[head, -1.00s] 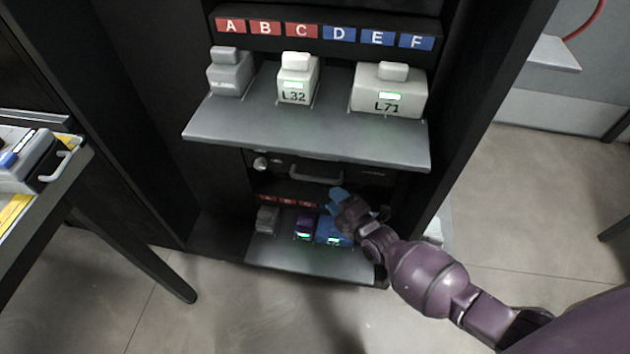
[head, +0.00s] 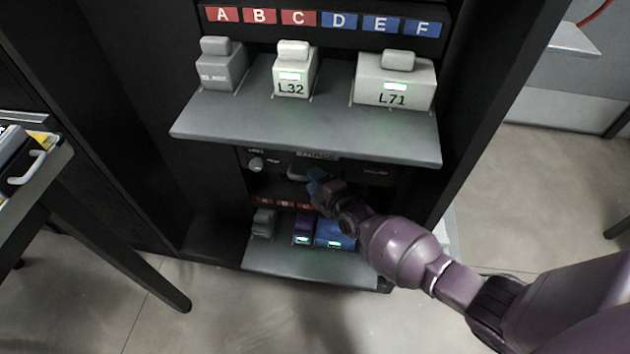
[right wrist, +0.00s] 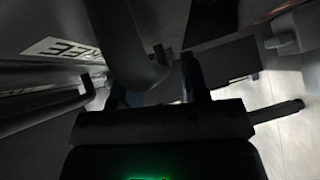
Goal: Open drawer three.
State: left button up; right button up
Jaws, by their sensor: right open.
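Drawer three is the dark front (head: 345,171) between the two grey shelves of the black cabinet. It looks shut, and the shelf above partly hides its label. Its grey handle (head: 297,170) is partly covered by my right gripper (head: 317,182). In the right wrist view, part of the label (right wrist: 62,47) shows at the left, and a thick grey bar (right wrist: 125,45), apparently the handle, runs down close to the open right gripper (right wrist: 155,85). I cannot tell whether they touch. My left gripper is out of view.
The upper shelf (head: 300,128) holds several grey-white blocks and juts out above the drawer. The lower shelf (head: 300,265) holds a grey, a purple and a blue block (head: 335,233) just below my right gripper. A table (head: 45,185) stands at the left.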

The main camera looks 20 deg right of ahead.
grip_shut()
jog(key=shift+s, duration=0.1)
